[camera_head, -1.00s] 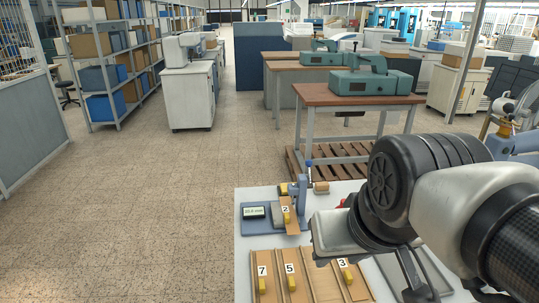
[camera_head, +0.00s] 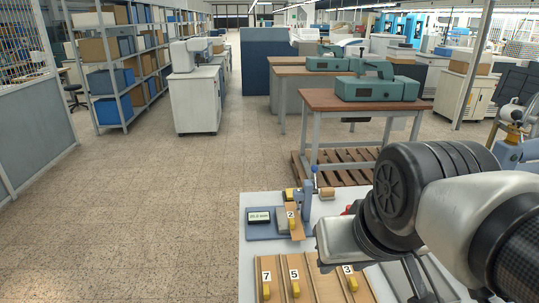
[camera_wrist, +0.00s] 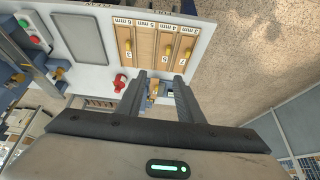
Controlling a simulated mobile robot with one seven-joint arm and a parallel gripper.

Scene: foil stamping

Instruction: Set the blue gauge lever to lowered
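The blue gauge (camera_head: 304,208) stands on the white table, with a small display on its blue base. Its lever has a dark blue knob (camera_head: 314,169) sticking up above the post, so it looks raised. A wooden piece (camera_head: 296,226) labelled 2 with a yellow grip lies in the gauge. In the wrist view my gripper (camera_wrist: 160,84) is open, its two dark fingers apart. Part of the gauge and wood shows beyond and between them, apart from the fingers as far as I can tell. The lever is not clear there. In the head view my fingertips are hidden.
A wooden rack (camera_head: 312,289) with pieces labelled 7, 5 and 3 lies at the table's front. In the wrist view a red knob (camera_wrist: 120,83), a grey plate (camera_wrist: 78,38) and a green and red button box (camera_wrist: 30,30) are nearby. The floor left of the table is clear.

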